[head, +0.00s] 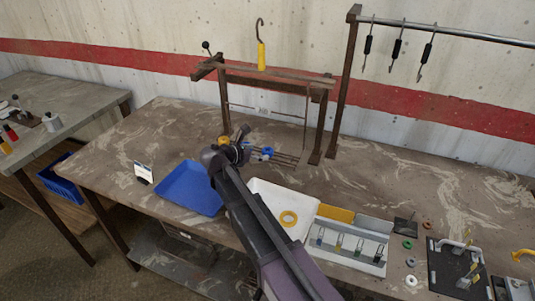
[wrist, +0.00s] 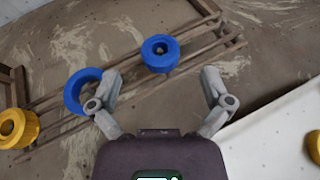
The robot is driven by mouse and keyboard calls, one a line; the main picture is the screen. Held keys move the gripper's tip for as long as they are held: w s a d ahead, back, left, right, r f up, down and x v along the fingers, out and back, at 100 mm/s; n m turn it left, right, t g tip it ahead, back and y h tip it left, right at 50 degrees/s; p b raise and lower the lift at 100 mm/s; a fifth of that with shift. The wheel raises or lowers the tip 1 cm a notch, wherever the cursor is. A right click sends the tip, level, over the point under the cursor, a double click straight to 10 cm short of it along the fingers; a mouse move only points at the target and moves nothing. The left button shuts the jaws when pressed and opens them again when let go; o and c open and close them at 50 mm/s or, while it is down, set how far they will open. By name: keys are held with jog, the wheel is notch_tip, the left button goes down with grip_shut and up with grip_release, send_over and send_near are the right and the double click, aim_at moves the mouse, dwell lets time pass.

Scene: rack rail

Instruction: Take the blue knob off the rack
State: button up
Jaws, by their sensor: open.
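A blue knob (wrist: 160,53) with a dark centre hole sits on the slim rack rails (wrist: 205,45) in the wrist view, ahead of the gap between my fingers. A second blue round piece (wrist: 76,92), ring-like, is on the rails to the left, partly behind my left finger. A yellow one (wrist: 15,127) is at the far left. In the head view a blue piece (head: 267,152) shows on the rack (head: 285,158), just right of my gripper (head: 240,143). My gripper (wrist: 160,88) is open, with nothing between its fingers.
A blue tray (head: 188,188) lies left of my arm and a white tray (head: 265,190) with a yellow ring (head: 289,219) right of it. A brown frame (head: 320,125) stands behind the rack, with a yellow-handled hook (head: 261,55) above. Several small parts crowd the right front.

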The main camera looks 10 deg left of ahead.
aim_at(265, 151)
jog(key=shift+b+x, duration=0.65)
jog(key=shift+x, duration=1.35)
jog(key=c, duration=1.2)
